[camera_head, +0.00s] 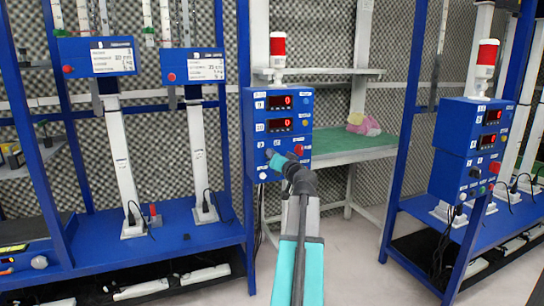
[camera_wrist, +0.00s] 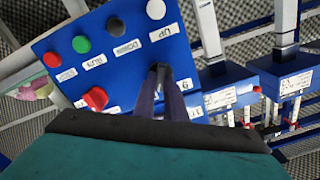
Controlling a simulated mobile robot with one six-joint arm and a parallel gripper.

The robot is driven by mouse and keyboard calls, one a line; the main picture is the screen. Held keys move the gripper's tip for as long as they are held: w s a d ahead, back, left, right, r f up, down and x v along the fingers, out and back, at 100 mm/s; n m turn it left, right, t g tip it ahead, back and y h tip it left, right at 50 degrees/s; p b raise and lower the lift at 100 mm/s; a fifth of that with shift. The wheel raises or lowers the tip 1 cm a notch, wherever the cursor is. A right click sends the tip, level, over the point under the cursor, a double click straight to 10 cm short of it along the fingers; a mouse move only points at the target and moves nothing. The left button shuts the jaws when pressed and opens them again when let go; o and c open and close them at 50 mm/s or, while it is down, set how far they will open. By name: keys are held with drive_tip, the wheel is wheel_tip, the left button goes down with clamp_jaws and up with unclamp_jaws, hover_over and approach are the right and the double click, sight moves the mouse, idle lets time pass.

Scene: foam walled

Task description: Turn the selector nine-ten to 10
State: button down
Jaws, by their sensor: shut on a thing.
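The blue control box (camera_head: 277,135) stands on a post ahead, with red displays labelled 9 and 10 on its front. My gripper (camera_head: 271,155) reaches the lower left of this front face. In the wrist view my gripper (camera_wrist: 161,72) has its two dark fingers close together at the panel (camera_wrist: 135,60), shut on the small dark selector nine-ten. The fingers hide most of the selector, so I cannot tell which way it points. A label is partly visible beside the fingers.
A red knob (camera_wrist: 95,97) sits close to the fingers, with red, green, black and white buttons (camera_wrist: 155,9) in a row beyond. A red-and-white beacon (camera_head: 278,50) tops the box. A similar box (camera_head: 475,145) stands at right. Grey floor is clear between the racks.

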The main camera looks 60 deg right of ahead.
drive_tip(key=shift+w+a, duration=0.15)
drive_tip(key=shift+w, duration=0.05)
idle(0.3)
drive_tip(key=c, duration=1.8)
unclamp_jaws()
drive_tip(key=shift+f, duration=0.1)
drive_tip(key=shift+s, duration=0.15)
drive_tip(key=v, duration=1.3)
drive_tip(key=shift+s+a+p, duration=0.2)
drive_tip(key=shift+p, duration=0.25)
